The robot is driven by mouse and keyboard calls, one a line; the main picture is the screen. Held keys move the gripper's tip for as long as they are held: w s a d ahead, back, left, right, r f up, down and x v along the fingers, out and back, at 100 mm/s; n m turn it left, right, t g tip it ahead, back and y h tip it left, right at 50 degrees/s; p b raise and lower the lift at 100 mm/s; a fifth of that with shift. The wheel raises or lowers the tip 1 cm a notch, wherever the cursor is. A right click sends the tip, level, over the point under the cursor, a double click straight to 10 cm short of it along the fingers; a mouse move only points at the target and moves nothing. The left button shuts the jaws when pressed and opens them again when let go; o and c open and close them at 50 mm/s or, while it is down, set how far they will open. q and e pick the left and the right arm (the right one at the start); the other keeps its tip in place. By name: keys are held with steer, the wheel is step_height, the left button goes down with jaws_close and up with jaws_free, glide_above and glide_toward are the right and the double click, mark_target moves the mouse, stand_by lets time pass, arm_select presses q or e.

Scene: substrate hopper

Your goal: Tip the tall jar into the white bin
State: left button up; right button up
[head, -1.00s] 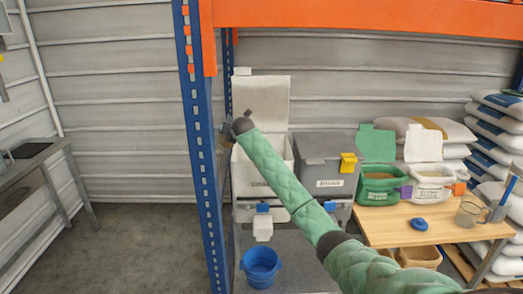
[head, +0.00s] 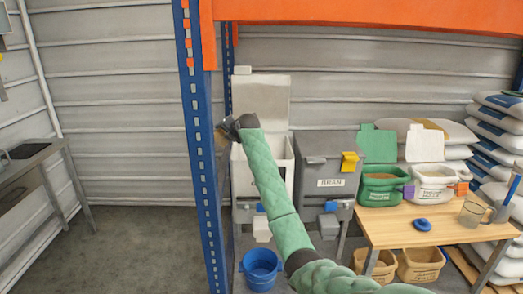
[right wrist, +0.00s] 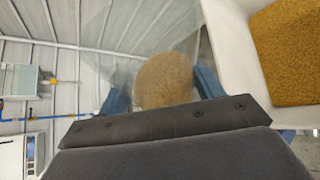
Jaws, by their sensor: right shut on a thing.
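The white bin (head: 284,152) stands behind the blue rack post, with its lid (head: 262,100) raised. In the right wrist view, the bin (right wrist: 232,45) is at the right, with orange-brown granules inside. My right gripper (head: 229,128) is at the bin's left side, near rim height, partly hidden by its own wrist. In the right wrist view, its blue fingers (right wrist: 162,90) are shut on the clear tall jar (right wrist: 130,40), which holds brown material. The jar is beside the bin opening; its exact tilt is unclear. In the head view I cannot make out the jar. My left gripper is out of view.
The blue rack post (head: 200,150) stands close left of the gripper. A grey bin (head: 328,160) is right of the white bin. A blue bucket (head: 261,268) is on the floor below. A wooden table (head: 440,232) with tubs and a clear jug (head: 470,212) is at right.

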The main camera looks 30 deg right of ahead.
steer(key=shift+a+m+y, duration=0.1)
steer(key=shift+m+y, duration=0.3)
steer(key=shift+f+m+t+y+b, duration=0.45)
steer(key=shift+m+y+b, duration=0.2)
steer(key=shift+m, duration=0.15)
steer(key=m+y+b, duration=0.1)
steer(key=m+b, duration=0.1)
steer(key=d+f+m+t+y+b, duration=0.1)
steer(key=b, duration=0.1)
steer(key=shift+m, duration=0.4)
steer(key=d+r+m+t+y+b, duration=0.1)
steer(key=m+b, duration=0.1)
steer(key=b, duration=0.1)
steer(key=shift+s+d+r, duration=0.15)
steer(key=shift+r, duration=0.05)
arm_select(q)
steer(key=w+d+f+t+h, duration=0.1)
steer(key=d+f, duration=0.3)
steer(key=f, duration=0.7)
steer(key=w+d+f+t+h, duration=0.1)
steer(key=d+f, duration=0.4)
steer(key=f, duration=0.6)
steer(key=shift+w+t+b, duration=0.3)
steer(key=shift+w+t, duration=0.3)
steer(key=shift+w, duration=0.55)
arm_select(e)
steer(key=shift+d+r+m+t, duration=0.1)
steer(key=shift+r+m+t, duration=0.05)
steer(key=shift+m+t, duration=0.15)
